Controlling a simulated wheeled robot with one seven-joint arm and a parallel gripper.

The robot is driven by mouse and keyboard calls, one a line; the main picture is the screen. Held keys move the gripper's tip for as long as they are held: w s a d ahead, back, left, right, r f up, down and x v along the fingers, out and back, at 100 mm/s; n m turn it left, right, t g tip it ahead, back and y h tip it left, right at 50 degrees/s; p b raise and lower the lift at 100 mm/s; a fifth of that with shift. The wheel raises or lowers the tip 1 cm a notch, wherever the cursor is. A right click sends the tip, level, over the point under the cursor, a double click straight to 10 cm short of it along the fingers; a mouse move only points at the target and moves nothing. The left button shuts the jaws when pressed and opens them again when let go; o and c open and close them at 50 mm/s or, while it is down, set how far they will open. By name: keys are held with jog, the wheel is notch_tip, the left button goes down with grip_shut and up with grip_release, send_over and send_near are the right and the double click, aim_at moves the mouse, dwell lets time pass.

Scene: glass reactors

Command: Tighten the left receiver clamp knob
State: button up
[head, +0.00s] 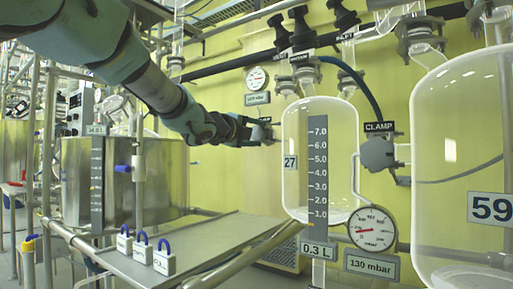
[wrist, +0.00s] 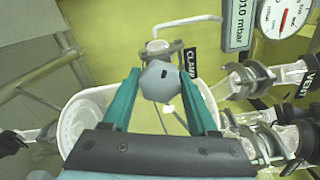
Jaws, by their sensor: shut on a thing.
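In the head view my gripper (head: 262,132) reaches from the upper left to the left side of the glass receiver marked 27 (head: 342,170). There the dark gripper mostly hides the knob. My gripper is shut on the knob.
Another grey clamp knob (head: 378,153) under a CLAMP label (head: 380,127) is right of receiver 27. A larger vessel marked 59 (head: 455,150) stands at far right. A gauge reading 130 mbar (head: 372,228) hangs low in front. A grey bench (head: 195,245) lies below my arm.

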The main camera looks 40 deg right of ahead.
jog(key=m+b, duration=0.3)
jog(key=shift+f+m, duration=0.25)
jog(key=shift+m, duration=0.15)
jog(key=m+b, duration=0.2)
jog(key=m, duration=0.1)
jog(key=shift+m+b, duration=0.3)
jog(key=shift+b, duration=0.05)
jog(key=m+b, duration=0.2)
jog(key=m, duration=0.1)
jog(key=shift+m, duration=0.4)
jog(key=m+b, duration=0.2)
jog(key=m, duration=0.1)
jog(key=shift+m, duration=0.3)
jog(key=m+b, duration=0.2)
jog(key=m, duration=0.2)
jog(key=shift+m+b, duration=0.3)
jog(key=shift+b, duration=0.05)
jog(key=m+b, duration=0.2)
jog(key=m, duration=0.1)
jog(key=shift+m, duration=0.3)
jog(key=m+b, duration=0.1)
jog(key=m, duration=0.2)
jog(key=shift+b, duration=0.35)
jog(key=shift+r+m+b, duration=0.15)
jog(key=shift+m+b, duration=0.65)
jog(key=shift+m, duration=1.1)
